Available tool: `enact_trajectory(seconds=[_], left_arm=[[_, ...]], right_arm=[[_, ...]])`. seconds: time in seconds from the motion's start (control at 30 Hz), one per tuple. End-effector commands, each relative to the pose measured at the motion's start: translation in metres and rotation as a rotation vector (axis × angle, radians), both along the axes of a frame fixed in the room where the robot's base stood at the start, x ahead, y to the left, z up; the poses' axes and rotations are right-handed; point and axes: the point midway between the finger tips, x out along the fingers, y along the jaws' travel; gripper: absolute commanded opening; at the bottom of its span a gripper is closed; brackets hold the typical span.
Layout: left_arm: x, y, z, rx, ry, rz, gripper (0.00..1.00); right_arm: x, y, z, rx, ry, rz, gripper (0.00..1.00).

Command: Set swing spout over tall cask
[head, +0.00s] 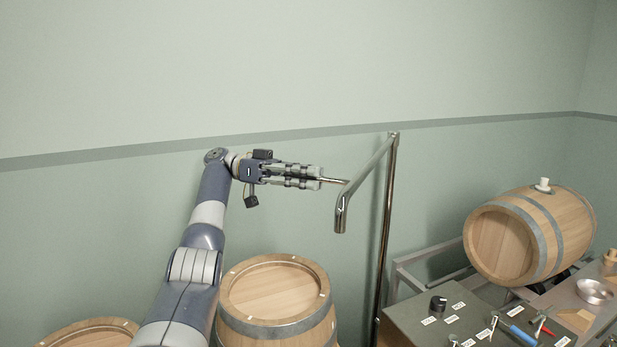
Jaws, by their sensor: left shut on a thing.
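The swing spout (367,164) is a shiny metal tube that reaches from the top of an upright post (386,230) toward me and bends down at its free end. My left gripper (316,178) is shut on a short thin rod at the spout's bent end. An upright wooden cask (276,290) with grey hoops stands below; in the picture the spout's mouth is above and just right of its right rim. Another cask top (95,334) shows at the bottom left, mostly cut off. I cannot tell for sure which is the tall cask. My right gripper is out of view.
A barrel (504,247) lies on its side on a metal rack (411,268) at the right. A grey bench (409,315) with a black knob, labels and tools stands in front of it.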

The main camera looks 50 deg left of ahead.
Motion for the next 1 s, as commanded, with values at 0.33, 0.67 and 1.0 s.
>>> enact_trajectory(seconds=[0.33, 0.67, 1.0], left_arm=[[0.0005, -0.0017, -0.0055, 0.007, 0.015, -0.007, 0.31], [0.0015, -0.0013, -0.0045, 0.003, 0.011, -0.003, 0.31], [0.0003, -0.0006, 0.0004, 0.002, 0.003, -0.002, 0.31]], right_arm=[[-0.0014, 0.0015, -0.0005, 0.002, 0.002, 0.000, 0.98], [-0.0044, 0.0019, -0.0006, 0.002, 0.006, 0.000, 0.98], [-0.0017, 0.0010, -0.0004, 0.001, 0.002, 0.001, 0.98]])
